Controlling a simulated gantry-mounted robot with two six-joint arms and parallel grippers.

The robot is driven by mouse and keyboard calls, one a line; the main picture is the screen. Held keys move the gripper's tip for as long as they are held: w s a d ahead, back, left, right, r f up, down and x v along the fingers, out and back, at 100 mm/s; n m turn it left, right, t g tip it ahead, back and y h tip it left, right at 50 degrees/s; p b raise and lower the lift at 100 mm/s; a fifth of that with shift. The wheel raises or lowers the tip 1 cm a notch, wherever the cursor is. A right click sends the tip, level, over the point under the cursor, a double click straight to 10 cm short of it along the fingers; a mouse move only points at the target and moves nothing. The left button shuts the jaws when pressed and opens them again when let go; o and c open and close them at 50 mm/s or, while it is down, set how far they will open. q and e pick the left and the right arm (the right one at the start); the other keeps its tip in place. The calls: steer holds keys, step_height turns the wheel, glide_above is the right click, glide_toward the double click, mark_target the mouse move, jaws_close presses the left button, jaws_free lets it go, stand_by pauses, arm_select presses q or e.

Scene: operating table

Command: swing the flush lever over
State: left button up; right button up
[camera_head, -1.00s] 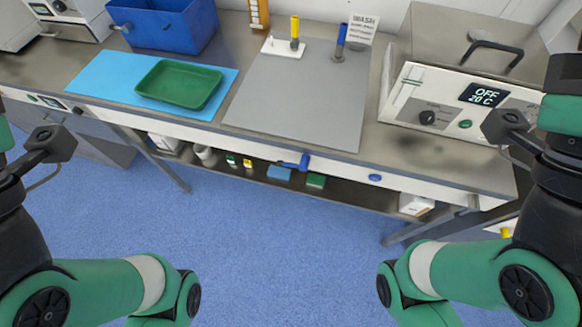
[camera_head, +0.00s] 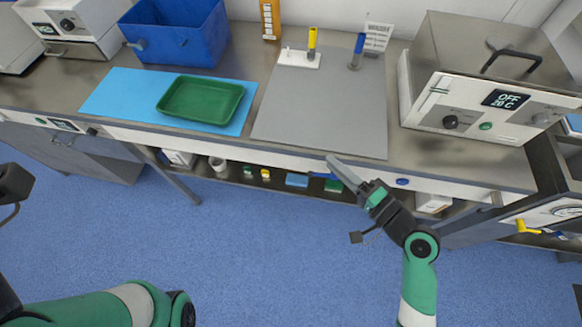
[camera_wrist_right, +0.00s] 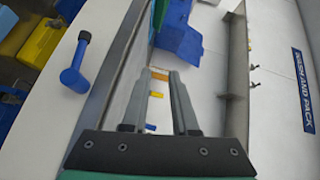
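The flush lever, a blue handle (camera_head: 321,175), is on the white front panel of the bench, partly hidden behind my right gripper in the head view. A blue lever with a round end also shows in the right wrist view (camera_wrist_right: 75,72), on a white surface left of the fingers. My right gripper (camera_head: 335,162) is in front of the panel, with its fingers pointing up and left. In the right wrist view its fingers (camera_wrist_right: 159,78) are apart with nothing gripped between them. My left gripper is not clearly visible; only parts of the left arm show.
A round blue button (camera_head: 402,182) is on the panel to the right. On the bench are a green tray (camera_head: 200,100), a blue bin (camera_head: 178,32), a grey mat (camera_head: 325,110) and a metal-lidded bath (camera_head: 465,80). Several small items sit on the shelf below.

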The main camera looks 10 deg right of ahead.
steer(key=m+h, duration=0.1)
steer(key=m, duration=0.1)
glide_toward(320, 174)
step_height(320, 174, up, 4)
steer(key=w+a, duration=0.1)
steer(key=a, duration=0.1)
step_height(320, 174, down, 3)
steer(key=s+d+m+g+h, duration=0.1)
steer(key=s+d, duration=0.1)
steer(key=s, duration=0.1)
steer(key=b+x, duration=0.2)
steer(key=x, duration=1)
steer(key=shift+w+d+b, duration=0.15)
steer(key=shift+w+b, duration=0.05)
steer(key=shift+b, duration=0.2)
arm_select(q)
steer(key=shift+a+f+y, duration=0.15)
steer(key=shift+f, duration=0.45)
steer(key=shift+a+f+y, duration=0.15)
steer(key=shift+f, duration=0.4)
arm_select(e)
jaws_close()
